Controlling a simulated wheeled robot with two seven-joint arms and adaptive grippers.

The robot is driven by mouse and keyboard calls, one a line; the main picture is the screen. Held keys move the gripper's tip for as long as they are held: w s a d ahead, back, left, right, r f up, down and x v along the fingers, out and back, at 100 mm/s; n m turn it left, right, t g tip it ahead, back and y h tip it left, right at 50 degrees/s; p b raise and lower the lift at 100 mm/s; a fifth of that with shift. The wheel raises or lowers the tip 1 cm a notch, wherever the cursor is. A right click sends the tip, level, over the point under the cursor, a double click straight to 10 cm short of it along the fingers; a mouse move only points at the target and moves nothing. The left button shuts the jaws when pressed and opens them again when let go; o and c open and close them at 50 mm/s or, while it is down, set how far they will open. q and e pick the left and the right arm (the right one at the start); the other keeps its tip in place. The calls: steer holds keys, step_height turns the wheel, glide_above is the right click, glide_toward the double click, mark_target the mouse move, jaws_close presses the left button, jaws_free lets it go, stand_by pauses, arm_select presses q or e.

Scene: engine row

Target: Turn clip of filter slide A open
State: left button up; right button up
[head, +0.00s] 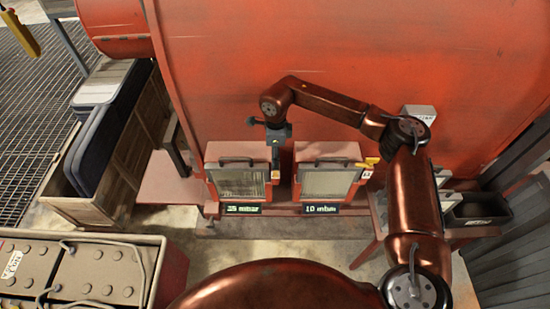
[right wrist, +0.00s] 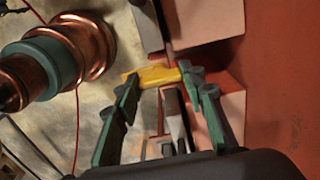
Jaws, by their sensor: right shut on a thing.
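My right gripper (head: 276,152) reaches down at the left slide's right edge. In the right wrist view its green fingers (right wrist: 163,78) are shut on a yellow clip (right wrist: 152,76), which lies across between the fingertips. The right slide's yellow clip (head: 372,161) sticks out at its upper right corner. My left gripper is not in view.
A large red drum housing (head: 350,60) rises close behind the slides. A wooden crate with dark panels (head: 130,150) stands at the left, and a battery box (head: 90,270) at the front left. A black bin (head: 480,212) sits at the right. Floor in front is partly clear.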

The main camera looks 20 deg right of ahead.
stand_by(0.5)
steer(key=o, duration=1.2)
steer(key=shift+c, duration=0.2)
step_height(320, 180, up, 12)
